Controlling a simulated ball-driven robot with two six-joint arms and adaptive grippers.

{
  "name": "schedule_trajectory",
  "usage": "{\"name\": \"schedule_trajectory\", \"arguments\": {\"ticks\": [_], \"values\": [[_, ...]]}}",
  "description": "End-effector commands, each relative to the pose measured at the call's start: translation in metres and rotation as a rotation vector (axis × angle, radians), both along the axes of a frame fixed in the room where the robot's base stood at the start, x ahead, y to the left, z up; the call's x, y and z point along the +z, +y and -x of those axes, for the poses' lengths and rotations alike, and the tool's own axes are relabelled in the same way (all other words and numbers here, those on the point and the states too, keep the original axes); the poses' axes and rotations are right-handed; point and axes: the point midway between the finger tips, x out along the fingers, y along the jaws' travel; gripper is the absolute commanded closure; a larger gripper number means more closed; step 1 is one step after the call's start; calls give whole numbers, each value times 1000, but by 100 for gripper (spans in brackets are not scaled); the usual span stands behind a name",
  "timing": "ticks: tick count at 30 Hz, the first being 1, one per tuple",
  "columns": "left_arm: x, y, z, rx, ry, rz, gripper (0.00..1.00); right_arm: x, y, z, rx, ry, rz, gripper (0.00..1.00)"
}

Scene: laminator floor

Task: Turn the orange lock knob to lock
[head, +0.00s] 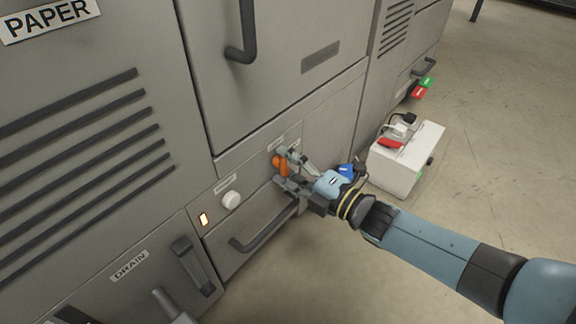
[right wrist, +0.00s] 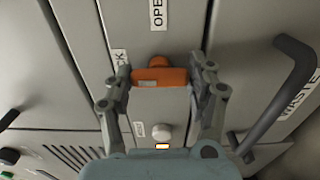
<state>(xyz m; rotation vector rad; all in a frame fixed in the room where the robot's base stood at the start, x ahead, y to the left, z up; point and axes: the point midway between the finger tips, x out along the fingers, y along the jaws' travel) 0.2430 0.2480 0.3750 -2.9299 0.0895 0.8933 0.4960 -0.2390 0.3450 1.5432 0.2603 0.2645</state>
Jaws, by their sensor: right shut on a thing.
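The orange lock knob (head: 281,164) is on the grey cabinet front, below a wide upper door. It also shows in the right wrist view (right wrist: 160,76), its bar lying crosswise between the fingertips. A label reading "OPE..." is above it in that view, and one ending in "CK" is to its left. My right gripper (head: 284,166) is shut on the knob, one finger on each end of the bar; it shows in the right wrist view too (right wrist: 160,80). The fingers hide part of the knob in the head view. My left gripper is not in view.
A dark drawer handle (head: 262,228) runs just below my gripper. A white box (head: 408,160) stands on the floor at right. Open floor lies in front.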

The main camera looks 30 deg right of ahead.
Motion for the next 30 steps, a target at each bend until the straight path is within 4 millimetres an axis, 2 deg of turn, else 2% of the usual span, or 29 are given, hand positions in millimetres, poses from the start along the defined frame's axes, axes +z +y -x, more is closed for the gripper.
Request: {"name": "schedule_trajectory", "arguments": {"ticks": [10, 11, 16, 25, 30], "values": [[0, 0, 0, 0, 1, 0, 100, -2, 0, 2, 1, 4, 8, 76], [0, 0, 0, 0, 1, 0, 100, -2, 0, 2, 1, 4, 8, 41], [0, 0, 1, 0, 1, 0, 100, -2, 0, 1, 1, 2, 6, 19], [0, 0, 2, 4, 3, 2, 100, -1, -1, 2, 1, 1, 4, 19], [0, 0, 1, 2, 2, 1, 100, -2, -8, 24, 1, 4, 4, 19]]}}
